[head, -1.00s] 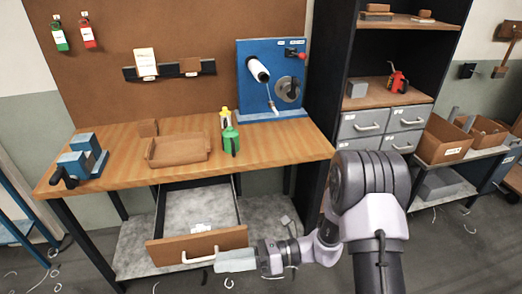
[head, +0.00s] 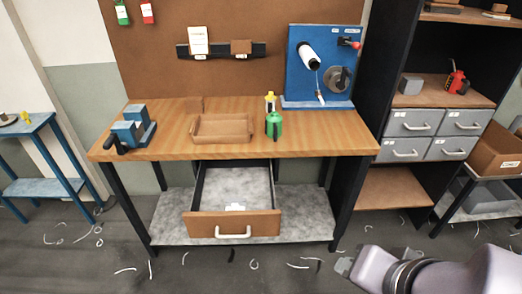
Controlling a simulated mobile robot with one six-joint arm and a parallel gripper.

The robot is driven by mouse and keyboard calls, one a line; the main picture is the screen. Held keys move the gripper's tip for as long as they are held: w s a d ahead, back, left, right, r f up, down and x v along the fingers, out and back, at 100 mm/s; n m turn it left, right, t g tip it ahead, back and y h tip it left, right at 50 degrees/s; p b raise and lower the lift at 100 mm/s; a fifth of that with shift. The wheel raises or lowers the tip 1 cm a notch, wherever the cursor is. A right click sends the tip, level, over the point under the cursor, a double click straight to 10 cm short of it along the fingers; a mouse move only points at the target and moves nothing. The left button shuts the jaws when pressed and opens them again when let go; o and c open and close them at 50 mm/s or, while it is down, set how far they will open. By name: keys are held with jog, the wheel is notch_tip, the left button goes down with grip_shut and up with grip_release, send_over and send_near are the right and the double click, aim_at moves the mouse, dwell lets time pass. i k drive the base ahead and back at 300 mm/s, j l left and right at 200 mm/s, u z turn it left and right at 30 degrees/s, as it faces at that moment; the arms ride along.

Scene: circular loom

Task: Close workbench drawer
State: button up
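The workbench (head: 340,140) has a wooden top and dark legs. Its drawer (head: 203,223) is pulled out below the top, with a brown wooden front and a pale handle (head: 233,232). The drawer's grey inside shows, with a small white item (head: 235,206) in it. My gripper (head: 345,265) shows only in part at the lower right, right of the drawer front and apart from it. Its fingers are too small and cut off by my arm to tell whether they are open.
On the bench top are a blue vise (head: 133,128), a wooden tray (head: 222,130), a green bottle (head: 273,124) and a blue winding board (head: 325,65). A grey lower shelf (head: 300,225) lies under the drawer. A shelf unit (head: 455,90) stands right. Scraps litter the floor.

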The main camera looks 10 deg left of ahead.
aim_at(217, 181)
jog(key=i+j+u, duration=0.2)
jog(key=u, duration=0.25)
jog(key=i+j+u, duration=0.1)
jog(key=u, duration=0.4)
jog(key=i+j, duration=0.15)
jog(key=i, duration=0.35)
jog(key=l+u, duration=0.15)
jog(key=l, duration=0.2)
